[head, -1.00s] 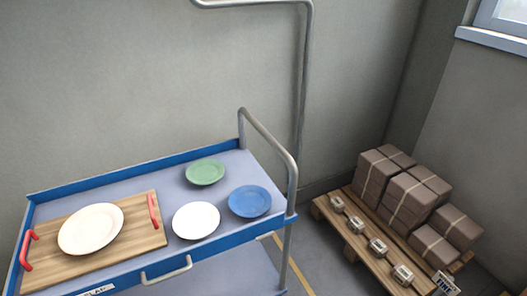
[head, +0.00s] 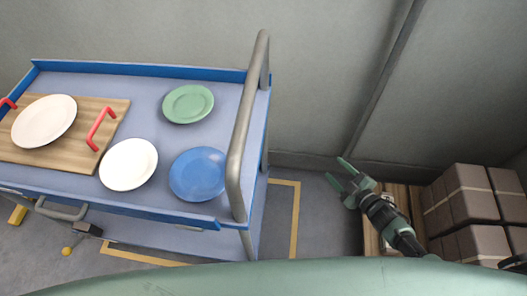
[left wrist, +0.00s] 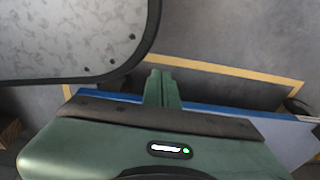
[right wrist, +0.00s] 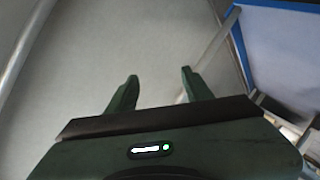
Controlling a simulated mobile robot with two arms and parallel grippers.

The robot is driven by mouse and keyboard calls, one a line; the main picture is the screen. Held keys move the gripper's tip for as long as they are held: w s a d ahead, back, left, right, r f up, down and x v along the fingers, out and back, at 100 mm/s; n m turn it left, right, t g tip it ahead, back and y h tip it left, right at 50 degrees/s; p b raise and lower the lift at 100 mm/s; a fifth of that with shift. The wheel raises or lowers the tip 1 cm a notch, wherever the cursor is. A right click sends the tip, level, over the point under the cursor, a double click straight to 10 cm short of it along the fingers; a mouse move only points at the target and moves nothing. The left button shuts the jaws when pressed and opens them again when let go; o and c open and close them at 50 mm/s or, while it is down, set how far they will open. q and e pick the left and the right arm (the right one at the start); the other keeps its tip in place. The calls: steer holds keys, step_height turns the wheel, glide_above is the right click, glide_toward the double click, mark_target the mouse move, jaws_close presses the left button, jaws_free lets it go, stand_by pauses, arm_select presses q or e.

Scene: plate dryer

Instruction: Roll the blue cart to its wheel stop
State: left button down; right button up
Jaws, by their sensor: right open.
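The blue cart (head: 200,218) stands at the left and middle of the head view, with a grey tube handle (head: 241,130) at its right end. Its blue edge also shows in the left wrist view (left wrist: 215,110), and part of it in the right wrist view (right wrist: 285,50). My right gripper (head: 338,172) is open and empty, to the right of the handle and apart from it. My left gripper (left wrist: 162,88) shows only in its wrist view, its fingers together with nothing visible between them, near the cart's edge. I cannot make out the wheel stop for certain.
The cart bears a green plate (head: 188,103), a blue plate (head: 198,174), a white plate (head: 129,164) and a wooden board (head: 92,125) with another white plate. Yellow lines (head: 296,215) mark the floor. A pallet (head: 372,240) with brown boxes (head: 470,195) stands at the right.

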steer(key=w+a+r+n+y+b, duration=0.3)
steer(key=a+r+n+y, duration=0.25)
steer(key=r+n, duration=0.35)
arm_select(q)
steer(key=w+r+b, duration=0.2)
steer(key=w+b, duration=0.2)
steer(key=w, duration=0.3)
arm_select(e)
steer(key=n+g+y, duration=0.7)
steer(key=n+g, duration=0.3)
steer(key=n, duration=0.1)
glide_toward(258, 146)
steer(key=shift+h, duration=0.25)
steer(key=a, duration=0.3)
steer(key=w+a+p, duration=0.1)
steer(key=a, duration=0.2)
steer(key=w+a+f+p, duration=0.1)
steer(key=a, duration=0.1)
steer(key=shift+w+a+f, duration=0.1)
steer(key=shift+w+a, duration=0.1)
steer(key=shift+a, duration=0.2)
steer(key=shift+w+a, duration=0.1)
steer(key=shift+a, duration=0.5)
arm_select(q)
steer(key=s+f, duration=0.4)
steer(key=f, duration=0.1)
steer(key=shift+s+d, duration=0.15)
steer(key=shift+s, duration=0.05)
arm_select(e)
jaws_close()
